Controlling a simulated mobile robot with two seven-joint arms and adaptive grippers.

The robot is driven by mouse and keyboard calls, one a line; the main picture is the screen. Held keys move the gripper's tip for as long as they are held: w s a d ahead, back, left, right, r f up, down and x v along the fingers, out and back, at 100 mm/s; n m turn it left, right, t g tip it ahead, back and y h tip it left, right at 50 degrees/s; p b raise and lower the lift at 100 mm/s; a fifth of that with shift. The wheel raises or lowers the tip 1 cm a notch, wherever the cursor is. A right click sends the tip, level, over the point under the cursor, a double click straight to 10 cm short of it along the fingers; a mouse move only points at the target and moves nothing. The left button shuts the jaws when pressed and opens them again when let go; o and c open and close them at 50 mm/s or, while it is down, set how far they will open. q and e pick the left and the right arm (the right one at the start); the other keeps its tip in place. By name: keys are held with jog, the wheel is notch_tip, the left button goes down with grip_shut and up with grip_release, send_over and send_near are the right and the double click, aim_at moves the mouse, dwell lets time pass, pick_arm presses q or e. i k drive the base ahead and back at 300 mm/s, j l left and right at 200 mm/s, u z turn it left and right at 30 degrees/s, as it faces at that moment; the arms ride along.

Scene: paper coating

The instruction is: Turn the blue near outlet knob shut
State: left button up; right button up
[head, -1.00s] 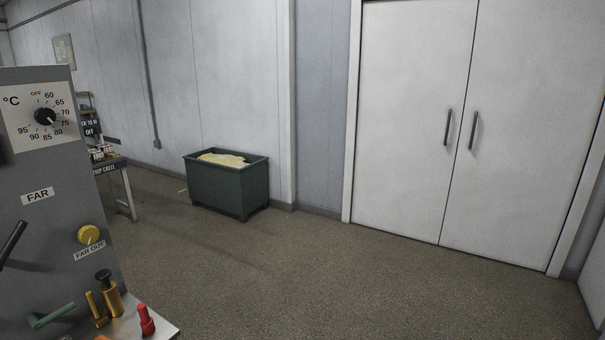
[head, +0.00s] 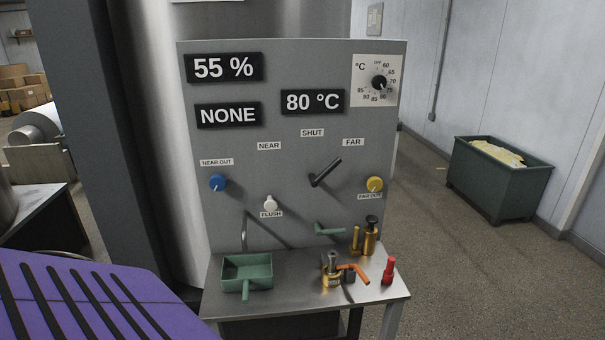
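The blue near outlet knob (head: 217,182) is on the left of a grey control panel (head: 300,220), under a NEAR OUT label (head: 216,162). Its pale pointer mark seems to point downward, but it is small. A yellow far outlet knob (head: 374,184) is on the panel's right side. A black lever (head: 325,172) sits between them, below the NEAR, SHUT and FAR labels. Neither of my grippers shows in the head view.
A metal shelf (head: 385,292) below the panel holds a green scoop-like tray (head: 246,272), brass fittings and a red item (head: 388,270). A purple slotted surface (head: 75,300) fills the lower left. A green bin (head: 497,175) stands right; floor between is clear.

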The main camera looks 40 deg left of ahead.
aim_at(217, 183)
jog(key=u, duration=1.3)
